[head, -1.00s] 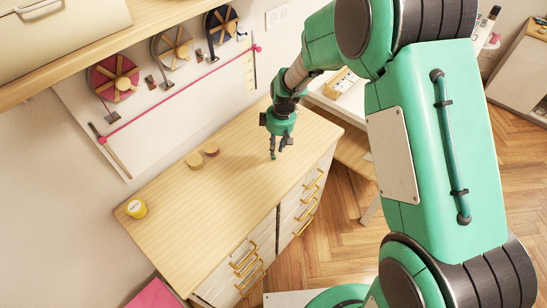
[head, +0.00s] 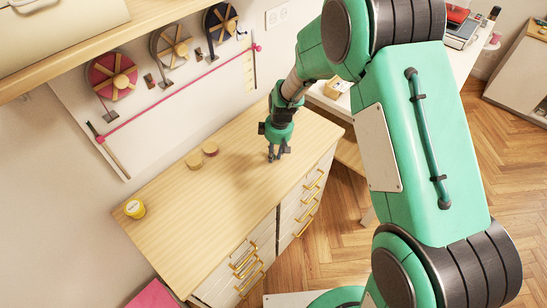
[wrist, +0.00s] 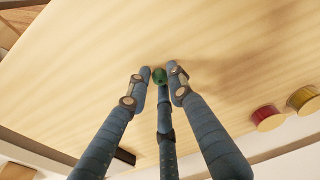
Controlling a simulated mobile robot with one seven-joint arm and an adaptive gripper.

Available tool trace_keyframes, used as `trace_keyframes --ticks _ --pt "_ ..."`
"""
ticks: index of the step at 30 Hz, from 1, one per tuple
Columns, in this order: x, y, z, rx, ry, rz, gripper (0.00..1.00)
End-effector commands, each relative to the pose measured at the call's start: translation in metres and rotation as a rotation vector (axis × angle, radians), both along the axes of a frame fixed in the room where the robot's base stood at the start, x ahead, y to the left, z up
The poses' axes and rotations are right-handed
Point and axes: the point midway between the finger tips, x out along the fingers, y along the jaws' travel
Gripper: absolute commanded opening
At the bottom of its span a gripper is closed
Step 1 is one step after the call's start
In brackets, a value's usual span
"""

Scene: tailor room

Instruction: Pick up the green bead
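The green bead (wrist: 159,76) rests on the wooden top of the dresser (head: 240,190) and shows in the wrist view between my fingertips. In the head view my gripper hides it. My gripper (wrist: 161,74) points down over the dresser top, with its fingers apart on either side of the bead and another finger close to the near side of it. I cannot tell whether any finger touches the bead.
The wall board with spools is behind. The front of the dresser top is clear.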

Motion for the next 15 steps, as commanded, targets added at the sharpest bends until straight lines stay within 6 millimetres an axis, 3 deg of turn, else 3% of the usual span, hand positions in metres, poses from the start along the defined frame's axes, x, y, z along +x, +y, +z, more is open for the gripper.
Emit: trace_keyframes --ticks 9,11,15 --pt "0.0 -0.0001 0.0001 0.0 0.0 0.0 0.21" --pt "0.0 -0.0001 0.0001 0.0 0.0 0.0 0.1" --pt "0.0 -0.0002 0.0002 0.0 0.0 0.0 0.08"
